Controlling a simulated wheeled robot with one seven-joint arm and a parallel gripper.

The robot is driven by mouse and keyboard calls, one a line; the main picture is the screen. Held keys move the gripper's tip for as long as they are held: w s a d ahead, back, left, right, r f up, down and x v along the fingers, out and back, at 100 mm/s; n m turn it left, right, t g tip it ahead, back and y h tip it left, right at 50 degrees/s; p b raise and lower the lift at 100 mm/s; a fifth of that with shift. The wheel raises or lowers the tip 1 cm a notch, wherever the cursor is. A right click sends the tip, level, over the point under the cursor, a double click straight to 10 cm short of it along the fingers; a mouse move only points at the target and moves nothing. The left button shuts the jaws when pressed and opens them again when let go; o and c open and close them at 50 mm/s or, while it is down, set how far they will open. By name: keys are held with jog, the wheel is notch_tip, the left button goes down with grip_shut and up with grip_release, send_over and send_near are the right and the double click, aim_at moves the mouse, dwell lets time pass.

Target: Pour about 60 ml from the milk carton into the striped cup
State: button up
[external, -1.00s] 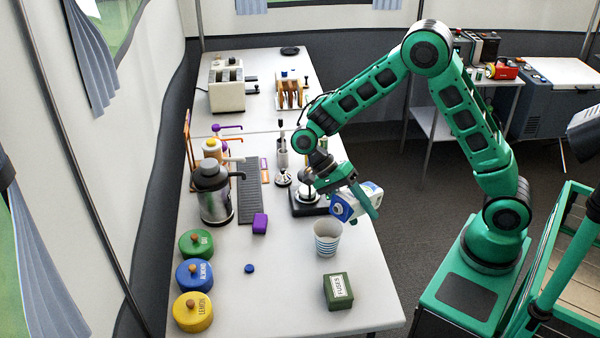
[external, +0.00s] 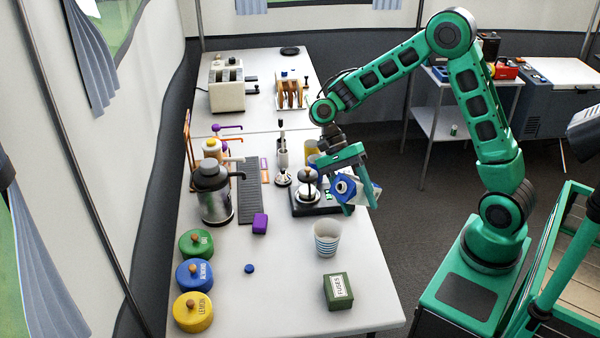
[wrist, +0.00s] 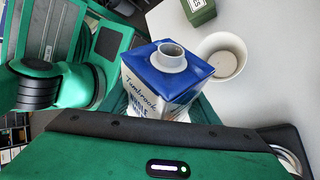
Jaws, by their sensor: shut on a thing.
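The milk carton (external: 365,193), white with a blue top, is held in my gripper (external: 359,200), which is shut on it. The carton is tilted, its blue top toward the left and front, beyond the striped cup and above table height. In the wrist view the carton (wrist: 160,88) shows its open round spout. The striped cup (external: 327,240), white with blue stripes, stands upright on the table, apart from the carton. In the wrist view the cup (wrist: 222,62) is just right of the carton. Its inside is pale; I cannot tell any milk level.
A green fuses box (external: 338,291) stands in front of the cup. A French press (external: 309,187) on a dark scale (external: 303,208) is left of the carton. A blue cap (external: 249,268), purple block (external: 260,223), steel jug (external: 212,195) and lidded canisters (external: 194,275) stand farther left.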

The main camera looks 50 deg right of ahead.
jog(key=shift+w+a+r+n+y, duration=0.1)
jog(key=shift+a+r+n+y, duration=0.25)
jog(key=shift+y, duration=0.45)
jog(key=shift+a+f+n+y, duration=0.3)
jog(key=shift+f+n+y, duration=0.1)
jog(key=shift+y, duration=0.3)
jog(key=shift+d+r+t+y+b, duration=0.15)
jog(key=shift+r+t+y+b, duration=0.15)
jog(key=shift+y+b, duration=0.15)
jog(key=shift+d+f+n+y+b, duration=0.15)
jog(key=shift+f+n+y, duration=0.3)
jog(key=shift+y, duration=0.35)
jog(key=shift+d+f+n+y+b, duration=0.2)
jog(key=shift+n+y, duration=0.3)
jog(key=shift+y, duration=0.25)
jog(key=shift+d+f+n+y+b, duration=0.1)
jog(key=shift+f+n+y, duration=0.35)
jog(key=shift+y, duration=0.35)
jog(key=shift+r, duration=0.1)
